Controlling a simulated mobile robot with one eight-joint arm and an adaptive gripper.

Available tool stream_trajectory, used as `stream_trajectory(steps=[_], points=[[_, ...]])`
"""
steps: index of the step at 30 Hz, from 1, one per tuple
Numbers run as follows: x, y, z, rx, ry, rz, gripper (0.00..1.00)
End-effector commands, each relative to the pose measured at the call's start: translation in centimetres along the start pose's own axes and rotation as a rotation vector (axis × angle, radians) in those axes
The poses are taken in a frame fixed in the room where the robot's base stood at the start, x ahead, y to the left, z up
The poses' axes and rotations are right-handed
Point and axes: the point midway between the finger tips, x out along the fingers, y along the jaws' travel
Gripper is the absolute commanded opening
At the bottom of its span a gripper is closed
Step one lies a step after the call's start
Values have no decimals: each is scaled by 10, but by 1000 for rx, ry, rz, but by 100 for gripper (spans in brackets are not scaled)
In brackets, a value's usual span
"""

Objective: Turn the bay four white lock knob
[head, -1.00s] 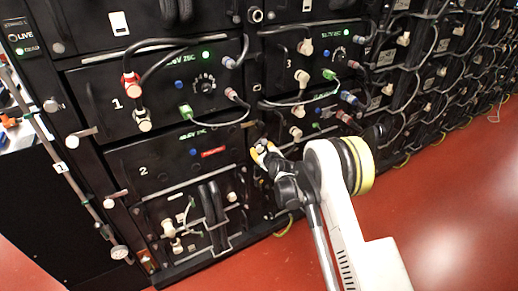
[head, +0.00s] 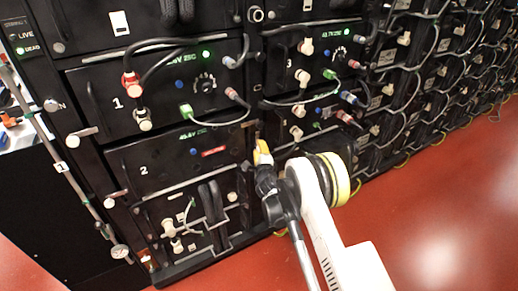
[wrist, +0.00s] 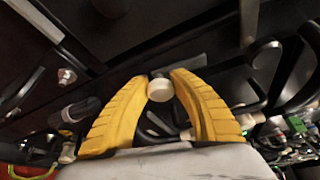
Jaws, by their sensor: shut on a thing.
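My gripper (head: 262,150) is at the rack front, just right of the bay 2 panel (head: 140,165), low on the column under bay 3. In the wrist view its two yellow fingers (wrist: 163,76) close in on a round cream-white knob (wrist: 160,90) that sits between the fingertips. I take it for the bay four white lock knob; no bay number is readable there. A dark bar lies behind the knob. In the head view the gripper and arm hide the knob and part of the panel around it.
Bay 1 (head: 160,97) and bay 3 (head: 310,65) have plugged cables looping in front. Cables and plugs also hang close to the right of the fingers in the wrist view. A black handle (head: 212,205) stands out lower left. The red floor (head: 440,210) is clear at right.

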Motion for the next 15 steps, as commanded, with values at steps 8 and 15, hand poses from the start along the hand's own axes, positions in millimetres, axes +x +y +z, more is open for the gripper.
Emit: stream_trajectory(steps=[8, 15], points=[[0, 0, 0, -73, 1, -29, 0], [0, 0, 0, -86, 1, -35, 0]])
